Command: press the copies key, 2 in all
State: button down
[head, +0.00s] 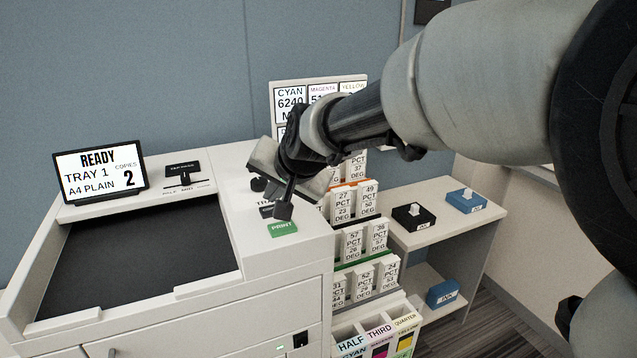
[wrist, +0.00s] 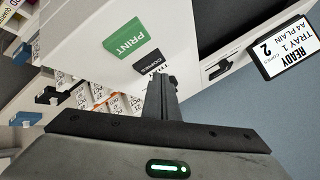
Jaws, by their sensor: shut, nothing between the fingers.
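The printer's display (head: 99,173) reads READY, TRAY 1, A4 PLAIN and COPIES 2; it also shows in the wrist view (wrist: 285,47). My gripper (head: 284,211) is shut and empty, pointing down close over the key panel. Whether its tip touches a key I cannot tell.
A slider switch (head: 184,178) sits on the printer top beside the display. Racks of white labelled cartridges (head: 352,243) stand right of the printer. A side shelf (head: 440,225) holds a black box (head: 413,216) and a blue box (head: 466,200).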

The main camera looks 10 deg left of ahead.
jog(key=shift+f, duration=0.15)
jog(key=shift+f+b, duration=0.3)
jog(key=shift+b, duration=0.05)
jog(key=shift+f+b, duration=0.45)
jog(key=shift+f, duration=0.05)
dwell(0.7)
jog(key=shift+r, duration=0.15)
jog(key=shift+r+p, duration=0.75)
jog(key=shift+r, duration=0.05)
jog(key=shift+r+p, duration=1.95)
jog(key=shift+r, duration=0.55)
